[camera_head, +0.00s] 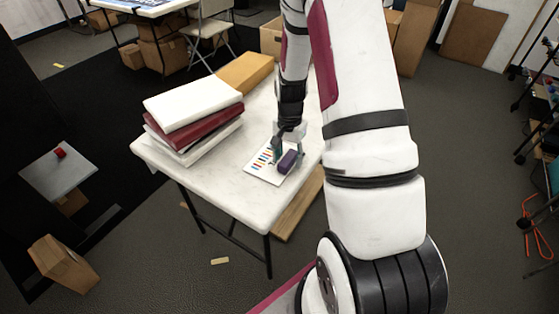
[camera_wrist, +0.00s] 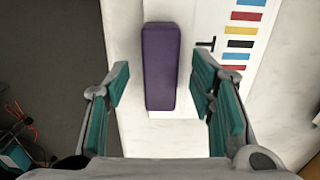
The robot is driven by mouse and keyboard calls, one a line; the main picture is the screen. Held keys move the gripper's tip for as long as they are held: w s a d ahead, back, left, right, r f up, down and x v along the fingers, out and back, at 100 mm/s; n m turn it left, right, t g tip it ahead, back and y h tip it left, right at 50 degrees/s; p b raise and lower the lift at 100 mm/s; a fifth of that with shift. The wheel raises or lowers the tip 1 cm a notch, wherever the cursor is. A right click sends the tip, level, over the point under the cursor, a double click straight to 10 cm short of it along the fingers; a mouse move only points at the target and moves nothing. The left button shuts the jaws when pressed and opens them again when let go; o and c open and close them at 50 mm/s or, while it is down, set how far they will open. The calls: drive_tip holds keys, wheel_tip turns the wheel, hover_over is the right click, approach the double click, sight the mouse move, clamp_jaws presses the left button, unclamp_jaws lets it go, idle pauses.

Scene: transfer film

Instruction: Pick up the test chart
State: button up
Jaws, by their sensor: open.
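The test chart (camera_head: 258,166) is a white sheet with rows of coloured bars, lying flat on the white table. In the wrist view the chart (camera_wrist: 241,44) shows its bars at the upper right. A purple block (camera_head: 288,161) lies on the chart's edge, covering part of it; it also shows in the wrist view (camera_wrist: 160,68). My gripper (camera_head: 287,154) is open above the block and chart. In the wrist view its teal-padded fingers (camera_wrist: 161,76) stand on either side of the block, with gaps, and hold nothing.
A stack of white and dark red binders (camera_head: 193,105) stands on the table's (camera_head: 235,196) left part. A tan box (camera_head: 245,72) lies at the back. A small grey table with a red cube (camera_head: 60,153) stands at the left. The table's near side is clear.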

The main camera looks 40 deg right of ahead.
drive_tip(key=shift+f, duration=0.6)
clamp_jaws()
